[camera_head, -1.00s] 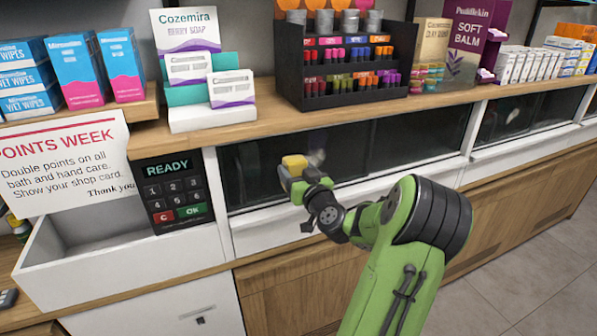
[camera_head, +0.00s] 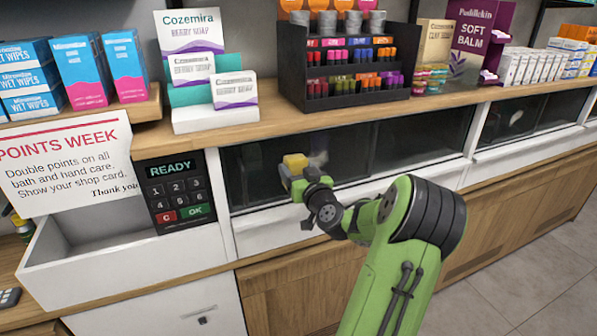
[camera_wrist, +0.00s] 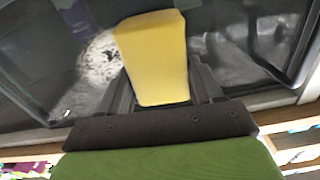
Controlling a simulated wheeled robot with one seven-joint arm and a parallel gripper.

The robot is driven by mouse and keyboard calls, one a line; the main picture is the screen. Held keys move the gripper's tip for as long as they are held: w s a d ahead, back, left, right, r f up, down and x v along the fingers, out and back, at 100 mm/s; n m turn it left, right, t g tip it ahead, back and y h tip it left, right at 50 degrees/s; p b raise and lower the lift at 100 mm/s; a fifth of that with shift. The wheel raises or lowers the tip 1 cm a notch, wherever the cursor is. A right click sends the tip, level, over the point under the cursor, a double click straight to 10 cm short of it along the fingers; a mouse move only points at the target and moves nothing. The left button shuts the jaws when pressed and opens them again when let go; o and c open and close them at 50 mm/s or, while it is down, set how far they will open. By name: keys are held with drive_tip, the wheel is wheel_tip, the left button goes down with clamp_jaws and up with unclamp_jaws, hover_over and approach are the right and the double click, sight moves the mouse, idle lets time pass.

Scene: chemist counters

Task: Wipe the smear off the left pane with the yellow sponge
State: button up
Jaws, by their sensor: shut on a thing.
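My gripper (camera_wrist: 160,92) is shut on the yellow sponge (camera_wrist: 152,55), which sticks out between its fingers. In the head view the sponge (camera_head: 295,162) is at the left pane (camera_head: 262,165), on the dark glass below the wooden counter. I cannot tell whether it touches the glass. A pale, speckled smear (camera_wrist: 99,62) shows on the pane just left of the sponge in the wrist view. In the head view the smear (camera_head: 318,158) is a faint whitish patch just right of the sponge, partly hidden by sponge and gripper.
A second pane (camera_head: 425,135) lies to the right, and a farther one (camera_head: 512,120) bears a pale spot. A keypad (camera_head: 175,193) stands left of the left pane. The counter above holds a soap display (camera_head: 215,115) and a black cosmetics rack (camera_head: 350,97).

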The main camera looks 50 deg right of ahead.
sight(315, 157)
drive_tip(key=shift+w+d, duration=0.1)
drive_tip(key=shift+w, duration=0.15)
